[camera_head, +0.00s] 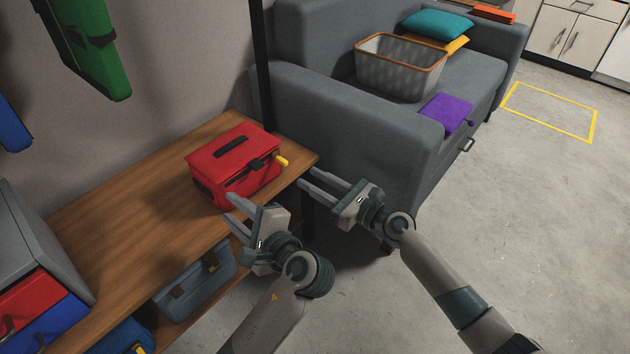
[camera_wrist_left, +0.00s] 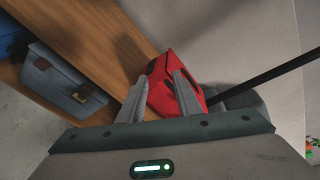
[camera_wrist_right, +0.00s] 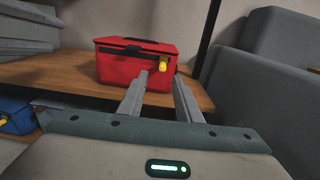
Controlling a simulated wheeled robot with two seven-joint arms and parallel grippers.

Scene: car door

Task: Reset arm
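My left gripper (camera_head: 232,208) is open and empty beside the front of the wooden bench's red toolbox. In the left wrist view its two fingers (camera_wrist_left: 162,85) are apart, with the red toolbox (camera_wrist_left: 172,78) behind them. My right gripper (camera_head: 309,181) is open and empty, just off the bench's right end. In the right wrist view its fingers (camera_wrist_right: 160,76) are apart, with the toolbox (camera_wrist_right: 130,68) beyond them. No car door shows in these views.
The red toolbox (camera_head: 234,160) with a yellow latch stands on the wooden bench (camera_head: 130,215). A grey toolbox (camera_head: 195,282) sits on the lower shelf. A grey sofa (camera_head: 340,125) holds a basket (camera_head: 400,72) and a purple item (camera_head: 446,113). Concrete floor (camera_head: 520,230) is clear at right.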

